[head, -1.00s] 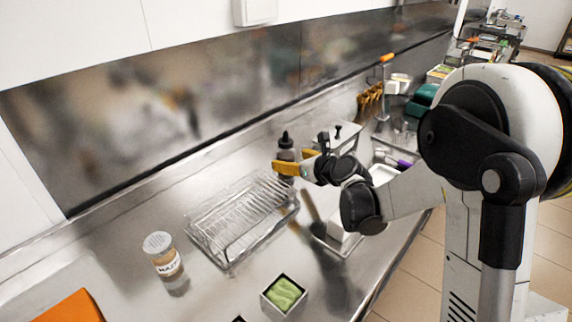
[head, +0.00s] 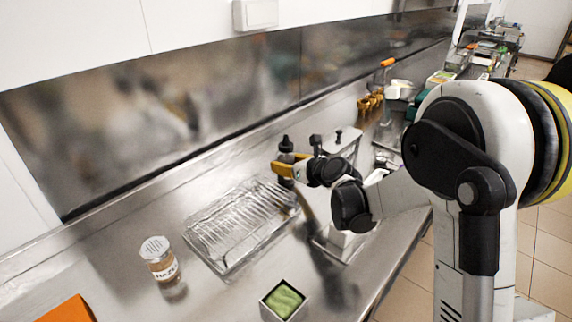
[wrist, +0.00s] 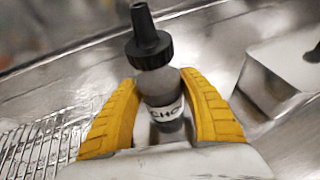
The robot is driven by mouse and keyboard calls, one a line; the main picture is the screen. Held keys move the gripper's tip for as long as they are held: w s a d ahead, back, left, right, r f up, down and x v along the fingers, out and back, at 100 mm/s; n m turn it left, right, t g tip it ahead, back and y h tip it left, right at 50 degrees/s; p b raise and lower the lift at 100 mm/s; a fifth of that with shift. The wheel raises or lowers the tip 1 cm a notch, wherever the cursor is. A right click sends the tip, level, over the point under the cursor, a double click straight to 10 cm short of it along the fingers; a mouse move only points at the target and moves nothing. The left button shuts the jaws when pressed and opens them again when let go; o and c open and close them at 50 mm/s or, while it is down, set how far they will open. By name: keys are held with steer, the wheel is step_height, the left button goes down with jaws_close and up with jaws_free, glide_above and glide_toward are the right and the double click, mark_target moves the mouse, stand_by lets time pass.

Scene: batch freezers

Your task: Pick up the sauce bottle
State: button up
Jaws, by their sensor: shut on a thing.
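The sauce bottle (wrist: 163,88) is grey with a black nozzle cap and a white label that reads in part "CHO". In the wrist view it stands between the two yellow fingers of my gripper (wrist: 162,115), which is shut on it. In the head view the bottle (head: 286,145) shows mainly as its dark cap above the yellow fingers of my gripper (head: 286,168). Its lower body is partly hidden by the fingers. I cannot tell whether its base touches the counter.
A wire rack (head: 240,225) lies left of the gripper, with a labelled jar (head: 160,260) further left. A square container of green food (head: 284,299) stands in front. A lidded metal container (wrist: 285,70) is right of the bottle. The back wall runs close behind.

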mark_target(290, 152)
step_height(290, 152, up, 4)
steer(key=shift+r+p, duration=0.1)
steer(key=shift+p, duration=1)
steer(key=s+d+r+p, duration=0.4)
steer(key=s+d+r, duration=0.2)
steer(key=d, duration=0.4)
steer(key=shift+r, duration=0.3)
steer(key=o, duration=0.4)
steer(key=c, duration=0.4)
steer(key=shift+d, duration=0.1)
steer(key=shift+c, duration=0.2)
